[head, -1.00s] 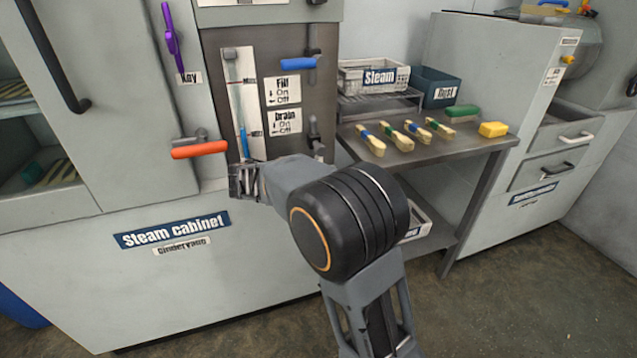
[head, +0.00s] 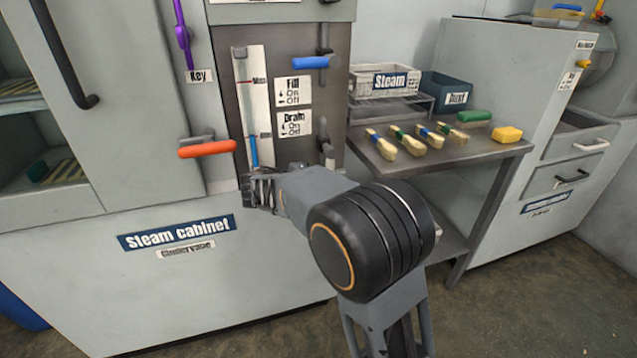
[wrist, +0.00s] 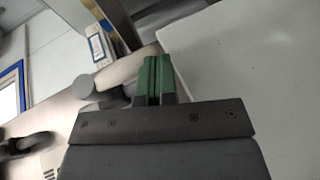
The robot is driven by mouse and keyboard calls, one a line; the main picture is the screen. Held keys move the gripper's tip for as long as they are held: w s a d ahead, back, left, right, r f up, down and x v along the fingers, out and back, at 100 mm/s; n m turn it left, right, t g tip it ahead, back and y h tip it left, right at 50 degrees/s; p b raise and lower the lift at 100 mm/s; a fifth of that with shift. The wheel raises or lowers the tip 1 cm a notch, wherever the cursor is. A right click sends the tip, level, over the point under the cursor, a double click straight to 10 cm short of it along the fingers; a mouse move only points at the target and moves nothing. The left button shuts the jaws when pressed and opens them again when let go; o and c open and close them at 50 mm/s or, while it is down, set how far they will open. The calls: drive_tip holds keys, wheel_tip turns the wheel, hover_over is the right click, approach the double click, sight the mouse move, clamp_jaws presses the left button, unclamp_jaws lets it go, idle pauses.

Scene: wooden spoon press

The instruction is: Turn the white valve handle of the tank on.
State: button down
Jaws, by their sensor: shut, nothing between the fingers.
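The white valve handle (wrist: 122,72) shows in the wrist view as a pale rounded bar, just left of my gripper's fingertips. I cannot tell whether they touch. In the head view the handle is hidden behind my arm; only the dark drain valve fitting (head: 326,152) shows, beside the Drain on/off label (head: 294,124). My gripper (head: 250,190) is low in front of the panel, under the level gauge (head: 253,105). In the wrist view its green fingers (wrist: 152,80) are together and empty.
An orange handle (head: 207,149) sticks out left of my gripper, and a blue Fill handle (head: 310,62) sits above. A purple key handle (head: 183,36) hangs upper left. A metal table (head: 455,153) with several brushes and a yellow sponge (head: 508,134) stands right.

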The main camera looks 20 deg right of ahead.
drive_tip(key=shift+f, duration=0.1)
drive_tip(key=s+a+p, duration=0.2)
drive_tip(key=s+a, duration=0.1)
drive_tip(key=a, duration=1)
drive_tip(key=shift+s+a, duration=0.25)
drive_tip(key=shift+s, duration=0.15)
drive_tip(key=s+d+r+y+p, duration=0.2)
drive_tip(key=s+r+y+p, duration=0.2)
drive_tip(key=s+r+p, duration=0.2)
drive_tip(key=s+d+r+m+y+p, duration=0.1)
drive_tip(key=s+d+r+y+p, duration=0.2)
drive_tip(key=r+p, duration=0.8)
drive_tip(key=s+d+r+m+g+y+p, duration=0.1)
drive_tip(key=s+r+y+p, duration=0.5)
drive_tip(key=p, duration=0.8)
drive_tip(key=s+d+r, duration=0.1)
drive_tip(key=s+r, duration=0.2)
drive_tip(key=s, duration=0.1)
drive_tip(key=shift+s+d+y, duration=0.25)
drive_tip(key=shift+s+y, duration=0.05)
